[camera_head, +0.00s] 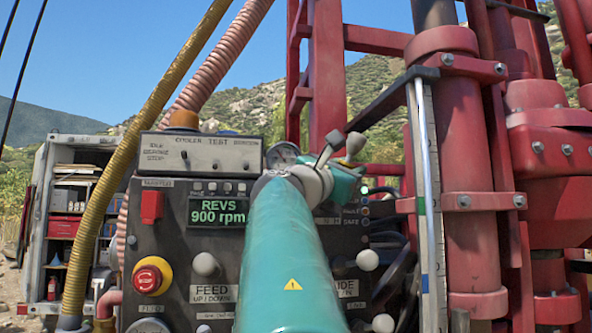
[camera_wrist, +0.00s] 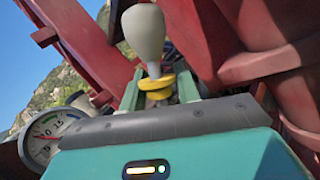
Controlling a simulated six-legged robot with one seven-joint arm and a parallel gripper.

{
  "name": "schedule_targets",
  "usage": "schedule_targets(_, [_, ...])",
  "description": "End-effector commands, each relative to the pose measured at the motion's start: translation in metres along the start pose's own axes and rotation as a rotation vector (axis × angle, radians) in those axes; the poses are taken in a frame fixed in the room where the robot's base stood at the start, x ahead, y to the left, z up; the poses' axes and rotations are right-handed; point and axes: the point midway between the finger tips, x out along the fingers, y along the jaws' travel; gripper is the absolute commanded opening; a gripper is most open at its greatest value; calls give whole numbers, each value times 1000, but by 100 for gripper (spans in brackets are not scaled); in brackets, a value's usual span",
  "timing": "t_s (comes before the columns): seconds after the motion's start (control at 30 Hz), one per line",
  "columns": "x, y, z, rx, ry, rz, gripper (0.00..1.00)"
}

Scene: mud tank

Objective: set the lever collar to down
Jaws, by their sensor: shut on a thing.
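The lever collar (camera_wrist: 152,82) is a yellow ring on the stem of a lever with a pale grey knob (camera_wrist: 143,32). In the wrist view my gripper (camera_wrist: 160,88) has a teal finger on each side of the collar and is shut on it. The exact contact is partly hidden by the dark front edge of my gripper. In the head view my gripper (camera_head: 342,184) is at the upper right of the control panel, beneath two pale knobs on stems.
The control panel (camera_head: 170,228) has a display reading 900 rpm, a red stop button (camera_head: 152,275) and several white knobs. A round gauge (camera_wrist: 45,138) is at left in the wrist view. Red drill-rig columns (camera_head: 472,180) stand close at right. Hoses (camera_head: 125,150) rise at left.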

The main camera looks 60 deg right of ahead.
Motion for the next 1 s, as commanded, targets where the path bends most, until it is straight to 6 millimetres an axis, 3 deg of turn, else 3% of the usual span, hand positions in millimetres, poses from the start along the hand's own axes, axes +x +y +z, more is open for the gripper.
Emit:
schedule_targets(0.07, [1,0,0,0,0,-1,0])
schedule_targets(0.67, [-3,-1,-18,-1,3,-1,0])
schedule_targets(0.7, [-3,-1,-18,-1,4,-2,35])
schedule_targets(0.77, [-3,-1,-18,-1,4,-2,47])
schedule_targets(0.8, [-3,0,-18,-1,3,-1,51])
schedule_targets(1.0, [-3,0,-17,0,1,-1,51])
